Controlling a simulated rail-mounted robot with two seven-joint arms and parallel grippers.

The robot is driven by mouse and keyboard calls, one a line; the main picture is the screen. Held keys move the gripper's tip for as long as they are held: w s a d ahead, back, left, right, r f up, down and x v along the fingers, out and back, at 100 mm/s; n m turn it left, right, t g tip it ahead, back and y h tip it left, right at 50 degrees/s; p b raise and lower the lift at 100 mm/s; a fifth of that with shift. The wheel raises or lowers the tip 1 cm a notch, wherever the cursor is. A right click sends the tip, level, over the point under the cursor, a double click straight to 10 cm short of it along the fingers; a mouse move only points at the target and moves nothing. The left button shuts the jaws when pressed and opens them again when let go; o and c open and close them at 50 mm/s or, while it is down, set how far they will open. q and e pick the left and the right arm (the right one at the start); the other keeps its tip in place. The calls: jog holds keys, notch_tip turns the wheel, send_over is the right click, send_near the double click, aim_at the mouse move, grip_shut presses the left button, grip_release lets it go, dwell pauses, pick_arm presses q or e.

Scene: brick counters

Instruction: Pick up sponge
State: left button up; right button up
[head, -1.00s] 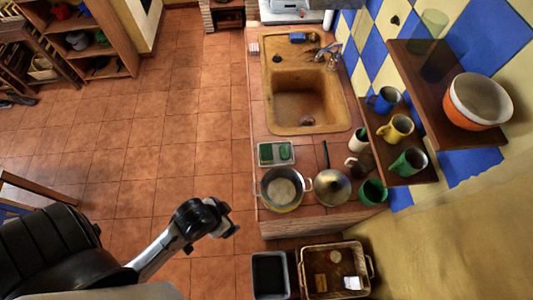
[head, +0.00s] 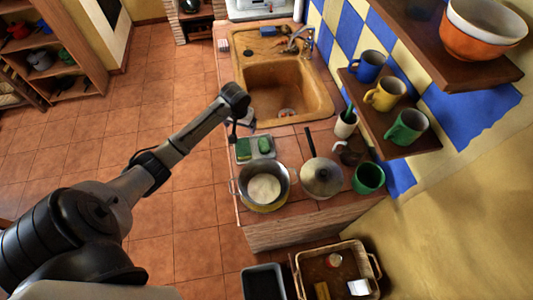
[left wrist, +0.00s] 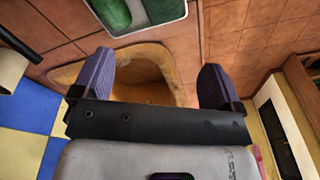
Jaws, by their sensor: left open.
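A light tray (head: 262,155) on the counter holds a green block that looks like a sponge (head: 243,149) and a rounder green piece (head: 264,144). The tray (left wrist: 182,14) also shows at the top of the left wrist view, with the green pieces cut by the frame's edge. A small blue block (head: 268,31), perhaps another sponge, lies behind the sink basin. My left gripper (head: 236,128) is above the counter's left edge, just beyond the tray. In the left wrist view its two fingers (left wrist: 157,76) are wide apart with nothing between them. My right gripper does not show.
The sink (head: 285,90) lies beyond the tray. Mugs fill a wall shelf (head: 402,146) at right. Open floor lies left of the counter.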

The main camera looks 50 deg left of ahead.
pick_arm(q)
jog(key=d+f+n, duration=0.1)
jog(key=f+n, duration=0.1)
jog(key=n+g+h, duration=0.1)
jog(key=n, duration=0.3)
send_over(244, 150)
notch_tip(244, 150, down, 8)
jog(key=shift+d+f+b, duration=0.1)
jog(key=shift+b, duration=0.3)
jog(key=shift+f, duration=2.5)
jog(key=c, duration=1)
